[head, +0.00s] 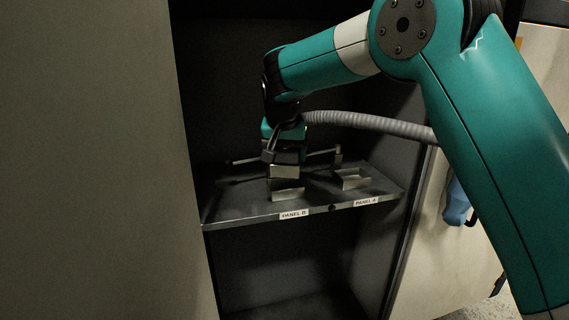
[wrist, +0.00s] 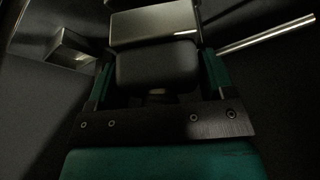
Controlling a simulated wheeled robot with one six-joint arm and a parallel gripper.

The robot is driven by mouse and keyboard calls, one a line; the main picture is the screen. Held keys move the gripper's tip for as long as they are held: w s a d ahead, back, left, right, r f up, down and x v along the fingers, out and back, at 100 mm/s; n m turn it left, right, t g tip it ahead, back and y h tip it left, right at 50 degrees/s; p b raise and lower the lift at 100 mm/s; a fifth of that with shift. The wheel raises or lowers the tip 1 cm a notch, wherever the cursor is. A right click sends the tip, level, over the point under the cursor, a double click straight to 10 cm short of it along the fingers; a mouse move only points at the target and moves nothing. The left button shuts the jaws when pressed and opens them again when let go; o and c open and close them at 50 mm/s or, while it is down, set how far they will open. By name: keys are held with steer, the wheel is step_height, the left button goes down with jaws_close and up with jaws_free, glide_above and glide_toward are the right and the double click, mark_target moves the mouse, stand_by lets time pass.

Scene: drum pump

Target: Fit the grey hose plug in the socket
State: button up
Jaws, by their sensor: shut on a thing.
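My gripper (head: 284,156) is over the shelf, above the PANEL B label, pointing down. In the wrist view its green-sided fingers (wrist: 155,80) are shut on a dark rounded block (wrist: 156,62). A pale metal block (head: 284,172) shows directly under the gripper; I cannot tell if it is part of the held thing. Below it is a small open metal bracket (head: 288,193); contact is unclear. A grey ribbed hose (head: 370,122) runs from behind my wrist to the right and passes behind my arm. I cannot make out its plug or a socket.
The metal shelf (head: 235,217) sits inside a dark cabinet. A second bracket (head: 352,181) stands at its right, above the PANEL A label (head: 366,202). A thin rod (head: 240,161) lies behind my gripper. A pale cabinet wall (head: 95,160) fills the left. Space below the shelf is dark.

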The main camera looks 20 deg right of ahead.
steer(key=shift+f, duration=1.05)
steer(key=shift+f, duration=0.2)
steer(key=o, duration=1)
